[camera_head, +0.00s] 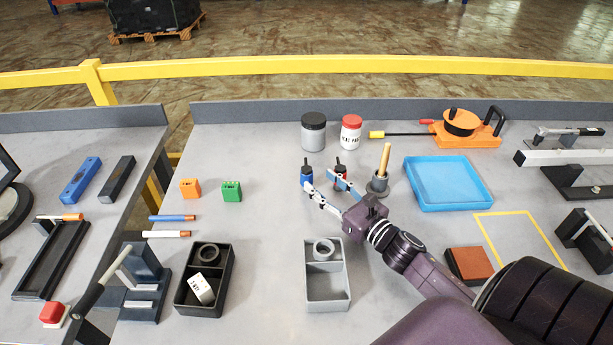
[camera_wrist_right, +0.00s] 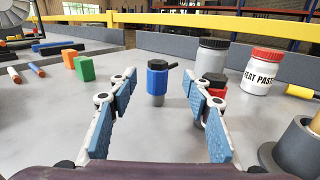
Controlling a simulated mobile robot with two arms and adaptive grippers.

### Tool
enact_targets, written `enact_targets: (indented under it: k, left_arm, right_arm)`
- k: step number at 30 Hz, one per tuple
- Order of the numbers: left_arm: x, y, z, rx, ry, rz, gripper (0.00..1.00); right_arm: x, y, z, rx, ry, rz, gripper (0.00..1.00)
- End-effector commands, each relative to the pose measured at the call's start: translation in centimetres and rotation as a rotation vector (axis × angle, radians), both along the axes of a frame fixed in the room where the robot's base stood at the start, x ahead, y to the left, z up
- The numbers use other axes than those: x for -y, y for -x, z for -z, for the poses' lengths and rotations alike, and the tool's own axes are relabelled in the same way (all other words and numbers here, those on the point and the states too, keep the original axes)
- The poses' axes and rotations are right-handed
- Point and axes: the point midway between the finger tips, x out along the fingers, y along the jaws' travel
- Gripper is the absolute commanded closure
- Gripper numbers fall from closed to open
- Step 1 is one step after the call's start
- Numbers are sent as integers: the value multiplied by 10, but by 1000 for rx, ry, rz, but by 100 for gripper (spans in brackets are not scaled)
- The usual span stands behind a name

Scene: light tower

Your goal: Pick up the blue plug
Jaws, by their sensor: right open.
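The blue plug (camera_head: 306,176) stands upright on the grey table, a blue body with a dark top. In the right wrist view the blue plug (camera_wrist_right: 157,80) stands ahead, between the lines of the two fingers and apart from them. My right gripper (camera_head: 322,181) is open and empty, with its fingers pointing toward the plug; it also shows in the right wrist view (camera_wrist_right: 165,90). A red plug (camera_head: 340,176) stands just right of the blue one, partly hidden by a finger. In the right wrist view the red plug (camera_wrist_right: 214,84) is behind the right finger. My left gripper is out of view.
A grey jar (camera_head: 313,132) and a white heat paste jar (camera_head: 351,132) stand behind the plugs. A brush-like pot with a wooden handle (camera_head: 379,182) is at right. A grey two-part tray (camera_head: 327,291) lies in front. Orange (camera_head: 190,188) and green (camera_head: 231,191) blocks are at left.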

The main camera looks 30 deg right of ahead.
Motion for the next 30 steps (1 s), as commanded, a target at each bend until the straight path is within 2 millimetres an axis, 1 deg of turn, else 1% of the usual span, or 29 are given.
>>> enact_targets:
  k: [7, 12, 15, 21, 23, 30]
  left_arm:
    - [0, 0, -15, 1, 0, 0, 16]
    - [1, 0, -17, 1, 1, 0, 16]
    - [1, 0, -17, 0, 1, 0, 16]
    - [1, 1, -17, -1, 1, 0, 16]
    - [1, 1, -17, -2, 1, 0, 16]
    - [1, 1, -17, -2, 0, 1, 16]
  right_arm:
    - [-7, -30, -4, 2, -1, 0, 55]
    - [-8, -47, -1, 0, 0, 0, 55]
    - [-9, -51, 0, -1, 0, 0, 55]
    - [-9, -51, 1, -1, 0, 0, 55]
    - [-9, -51, 1, -1, 0, 0, 60]
    - [-9, -50, 1, -1, 0, 0, 87]
